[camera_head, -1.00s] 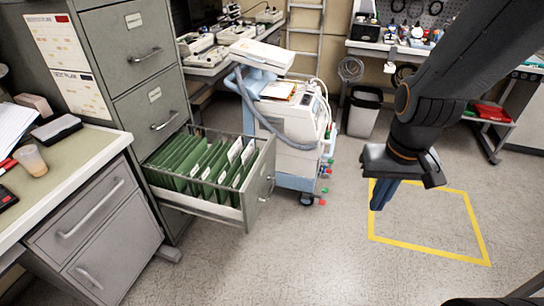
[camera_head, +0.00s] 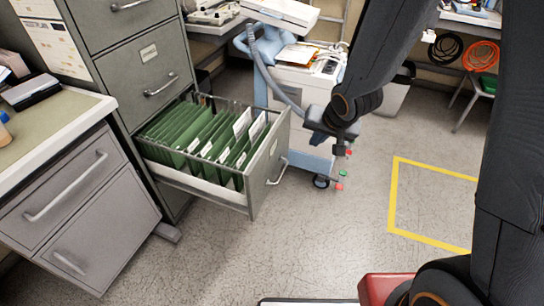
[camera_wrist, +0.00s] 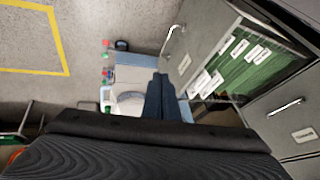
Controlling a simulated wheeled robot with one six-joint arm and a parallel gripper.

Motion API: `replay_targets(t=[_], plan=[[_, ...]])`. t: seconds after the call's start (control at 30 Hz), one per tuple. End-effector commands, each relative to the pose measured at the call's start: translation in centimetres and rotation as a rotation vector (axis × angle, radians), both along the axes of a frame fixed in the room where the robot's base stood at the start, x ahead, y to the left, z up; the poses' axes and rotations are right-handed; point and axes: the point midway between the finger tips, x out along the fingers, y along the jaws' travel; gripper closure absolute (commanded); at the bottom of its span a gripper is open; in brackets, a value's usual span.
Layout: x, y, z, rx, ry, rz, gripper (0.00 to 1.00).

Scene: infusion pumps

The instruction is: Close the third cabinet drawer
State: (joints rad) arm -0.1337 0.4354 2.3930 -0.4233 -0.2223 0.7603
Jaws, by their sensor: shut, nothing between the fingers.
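The third cabinet drawer (camera_head: 262,175) is pulled well out of the grey filing cabinet (camera_head: 112,45). It holds several green hanging folders (camera_head: 195,140) with white labels. Its grey front has a bar handle (camera_head: 277,172) and also shows in the wrist view (camera_wrist: 195,38). My gripper (camera_head: 320,120) is to the right of the drawer front, apart from it in the head view. In the wrist view its fingers (camera_wrist: 160,82) are together and empty, beside the lower edge of the drawer front. The fingertips are hard to make out in the head view.
A medical cart (camera_head: 305,85) with a grey hose stands behind the drawer, close to my gripper. A desk with grey drawers (camera_head: 65,190) stands at the left. Open floor (camera_head: 320,240) lies in front, with a yellow marked square (camera_head: 395,195) to the right.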

Motion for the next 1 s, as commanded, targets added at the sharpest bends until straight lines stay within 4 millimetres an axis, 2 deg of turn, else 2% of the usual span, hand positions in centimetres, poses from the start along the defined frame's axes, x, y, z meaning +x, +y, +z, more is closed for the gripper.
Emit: replay_targets(t=[0.03,0.2,0.43,0.93,1.0], plan=[[1.1,1.5,-2.3,0.042,-0.013,0.002,1.00],[2.7,5.1,-5.0,0.161,-0.040,-0.002,1.00],[3.7,6.5,-6.4,0.193,-0.045,-0.001,1.00],[8.0,9.2,-13.4,0.191,-0.043,-0.001,1.00],[8.5,10.3,-13.2,0.192,-0.047,0.001,1.00]])
